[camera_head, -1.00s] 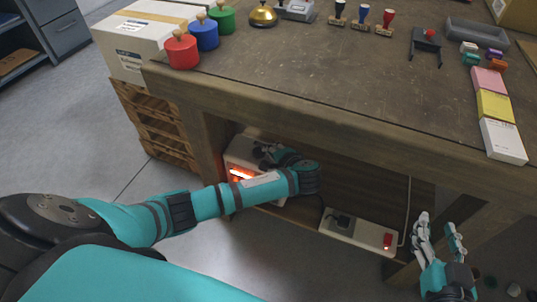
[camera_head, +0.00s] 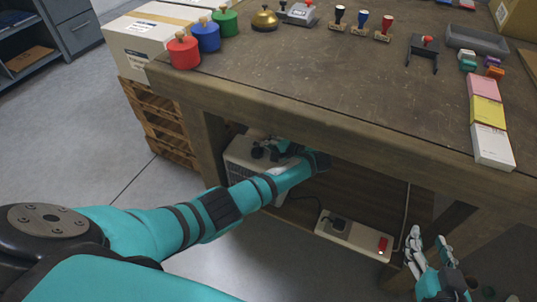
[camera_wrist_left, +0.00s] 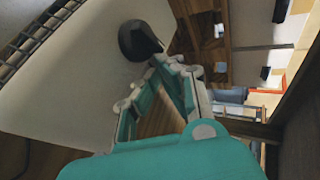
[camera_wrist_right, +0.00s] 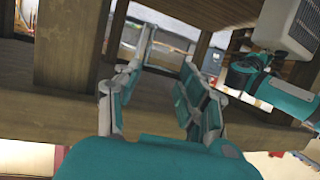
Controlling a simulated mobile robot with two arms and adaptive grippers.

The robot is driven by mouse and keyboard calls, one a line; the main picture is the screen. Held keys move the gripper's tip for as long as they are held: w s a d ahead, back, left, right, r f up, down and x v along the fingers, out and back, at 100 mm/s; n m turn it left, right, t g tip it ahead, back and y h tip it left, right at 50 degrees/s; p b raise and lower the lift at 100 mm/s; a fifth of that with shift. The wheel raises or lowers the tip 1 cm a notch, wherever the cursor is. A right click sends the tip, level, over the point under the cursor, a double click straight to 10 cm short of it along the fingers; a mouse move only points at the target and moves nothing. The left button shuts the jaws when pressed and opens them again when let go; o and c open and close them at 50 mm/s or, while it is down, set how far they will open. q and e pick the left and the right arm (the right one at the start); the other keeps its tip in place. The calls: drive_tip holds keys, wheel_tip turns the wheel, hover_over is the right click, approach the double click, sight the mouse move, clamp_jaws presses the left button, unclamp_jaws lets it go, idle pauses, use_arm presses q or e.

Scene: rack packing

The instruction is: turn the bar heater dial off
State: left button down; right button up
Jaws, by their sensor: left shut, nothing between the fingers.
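The bar heater (camera_head: 238,158) is a white box under the workbench. The part of its front grille that shows is grey, with no orange glow. A black dial (camera_wrist_left: 140,40) stands out from the heater's white face in the left wrist view. My left gripper (camera_wrist_left: 168,66) is shut and empty, its fingertips close beside the dial; I cannot tell whether they touch it. In the head view my left gripper (camera_head: 268,149) is at the heater's top right, and my arm hides part of the heater. My right gripper (camera_head: 429,239) is open and empty, right of the power strip.
A white power strip (camera_head: 352,237) with a black plug and red switch lies under the bench, right of the heater. The wooden workbench (camera_head: 330,95) overhangs my left arm. Jars, stamps and sticky notes stand on it. A wooden pallet (camera_head: 165,127) is at left.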

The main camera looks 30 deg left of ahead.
use_arm(q)
drive_tip(key=shift+w+a, duration=0.2)
drive_tip(key=shift+a, duration=0.1)
drive_tip(key=shift+w+a+n+g, duration=0.15)
drive_tip(key=shift+n+g, duration=0.55)
drive_tip(key=shift+g, duration=0.1)
drive_tip(key=shift+w+a+y+b, duration=0.1)
drive_tip(key=shift+a+y+b, duration=0.2)
drive_tip(key=shift+a, duration=0.1)
drive_tip(key=shift+w+a, duration=0.1)
drive_tip(key=shift+a, duration=0.2)
use_arm(e)
drive_tip(key=shift+w+a+r+t+y, duration=0.15)
drive_tip(key=shift+w+a+r+t, duration=0.1)
drive_tip(key=shift+r+t, duration=0.25)
drive_tip(key=shift+w+a+r+t+y, duration=0.1)
drive_tip(key=shift+w+r+t+y, duration=0.15)
drive_tip(key=shift+r, duration=0.4)
